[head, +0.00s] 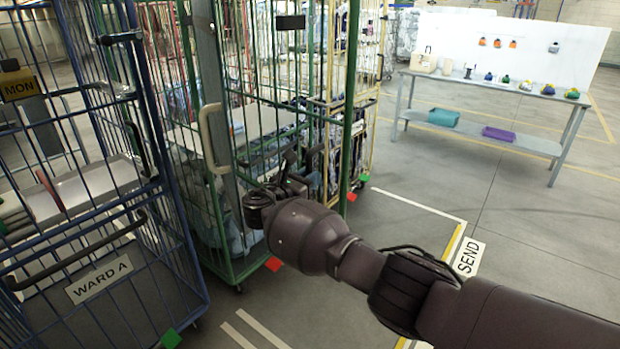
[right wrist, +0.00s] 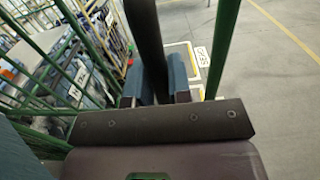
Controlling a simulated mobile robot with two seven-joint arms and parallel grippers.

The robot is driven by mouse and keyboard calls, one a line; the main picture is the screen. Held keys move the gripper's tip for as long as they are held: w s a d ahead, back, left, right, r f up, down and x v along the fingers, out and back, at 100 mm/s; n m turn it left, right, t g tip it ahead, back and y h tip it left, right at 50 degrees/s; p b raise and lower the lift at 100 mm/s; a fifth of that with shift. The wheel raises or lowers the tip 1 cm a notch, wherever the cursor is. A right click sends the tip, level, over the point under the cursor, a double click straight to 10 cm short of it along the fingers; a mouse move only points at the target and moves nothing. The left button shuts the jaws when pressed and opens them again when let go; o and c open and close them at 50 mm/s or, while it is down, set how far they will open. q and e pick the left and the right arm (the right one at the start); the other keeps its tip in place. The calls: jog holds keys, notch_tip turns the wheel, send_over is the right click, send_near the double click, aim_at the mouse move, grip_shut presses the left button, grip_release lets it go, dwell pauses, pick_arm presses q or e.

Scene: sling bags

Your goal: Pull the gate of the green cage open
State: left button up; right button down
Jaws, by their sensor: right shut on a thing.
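The green cage (head: 351,110) stands in the middle of the head view, with barred sides and pale bundles inside. My right gripper (head: 290,178) is at its front, at about mid height. In the right wrist view my right gripper (right wrist: 163,88) has its two teal finger pads closed around a dark upright bar (right wrist: 145,35), which looks like the gate's handle. Green bars stand to its left and a green post (right wrist: 224,40) to its right. My wrist hides part of the gate, and I cannot tell how far it stands open. My left gripper is not in view.
A blue cage (head: 150,90) with a WARD A plate (head: 98,280) stands close on the left. A yellow-framed cage (head: 370,130) stands behind. A table (head: 480,88) with small items is at the back right. The floor right of the green cage is clear, with a SEND marking (head: 469,257).

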jog(key=shift+s+a, duration=0.1)
jog(key=shift+a, duration=0.1)
dwell(0.3)
jog(key=c, duration=1.1)
grip_release()
